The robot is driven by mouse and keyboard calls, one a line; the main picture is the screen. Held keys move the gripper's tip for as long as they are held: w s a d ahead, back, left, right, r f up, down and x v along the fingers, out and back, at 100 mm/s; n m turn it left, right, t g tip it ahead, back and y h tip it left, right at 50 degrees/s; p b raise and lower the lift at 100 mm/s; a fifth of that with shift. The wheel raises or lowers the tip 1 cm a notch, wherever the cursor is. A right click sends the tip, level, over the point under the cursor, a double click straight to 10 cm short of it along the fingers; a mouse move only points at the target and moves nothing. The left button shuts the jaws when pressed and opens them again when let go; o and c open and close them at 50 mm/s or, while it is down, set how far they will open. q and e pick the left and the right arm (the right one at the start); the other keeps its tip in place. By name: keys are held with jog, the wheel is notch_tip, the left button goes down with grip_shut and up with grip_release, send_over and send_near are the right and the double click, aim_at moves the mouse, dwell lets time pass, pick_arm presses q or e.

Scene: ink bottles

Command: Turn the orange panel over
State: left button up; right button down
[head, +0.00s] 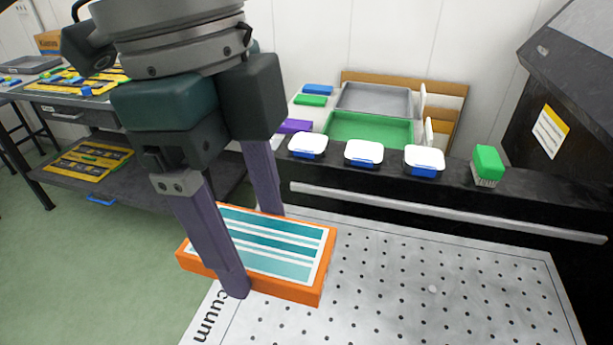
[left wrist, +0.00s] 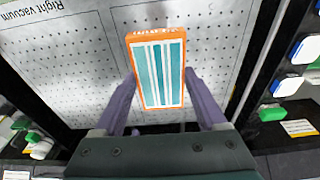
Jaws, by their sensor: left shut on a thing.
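The orange panel (head: 318,283) has a white face with teal stripes turned up. It lies at the left edge of the perforated white plate in the head view, partly behind my finger. My left gripper (head: 258,250) reaches down from above with one purple finger on each long side of the panel, shut on it. In the left wrist view the panel (left wrist: 158,70) sits between the fingertips of my left gripper (left wrist: 160,85). I cannot tell whether the panel touches the plate. My right gripper is not in view.
The perforated plate (head: 420,290) is bare to the right of the panel. Behind it, a black ledge holds several white-and-blue boxes (head: 363,153) and a green brush (head: 487,166). A green tray (head: 370,130) stands further back. A dark machine (head: 570,110) rises at the right.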

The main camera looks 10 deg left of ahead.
aim_at(250, 239)
pick_arm(q)
notch_tip(250, 239, up, 2)
jog(key=shift+f+b, duration=0.85)
jog(key=shift+f, duration=1.9)
jog(key=o, duration=1.3)
jog(key=r, duration=0.3)
jog(key=a+r+p, duration=0.1)
jog(key=r, duration=0.6)
jog(key=shift+a, duration=0.2)
